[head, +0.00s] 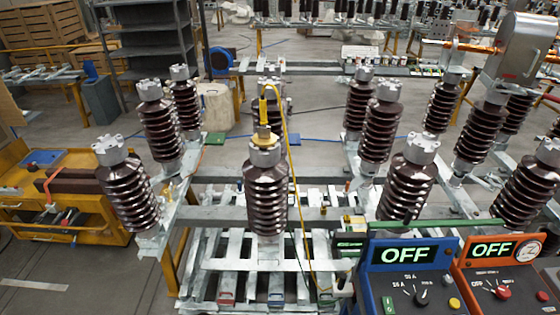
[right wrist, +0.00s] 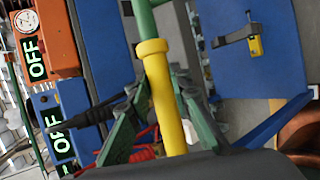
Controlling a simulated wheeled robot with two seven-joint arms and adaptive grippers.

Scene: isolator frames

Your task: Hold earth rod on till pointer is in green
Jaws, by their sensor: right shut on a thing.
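The earth rod is a green rod (right wrist: 145,18) with a yellow grip (right wrist: 158,85) in the right wrist view. My right gripper (right wrist: 165,92) is shut around the yellow grip. In the head view a green bar (head: 440,226) crosses above the two test boxes; I cannot tell if it is the same rod. A round white pointer dial (head: 530,250) is on the orange box (head: 475,290); it also shows in the right wrist view (right wrist: 26,21). Its pointer is too small to read. The orange and blue (head: 380,285) boxes both display OFF. My left gripper is not in view.
A yellow clamp (head: 263,110) with a yellow cable (head: 288,150) sits atop the middle brown insulator (head: 265,195). Several insulators stand on grey metal frames around it. A yellow cart (head: 60,205) is at left. Grey floor lies open at lower left.

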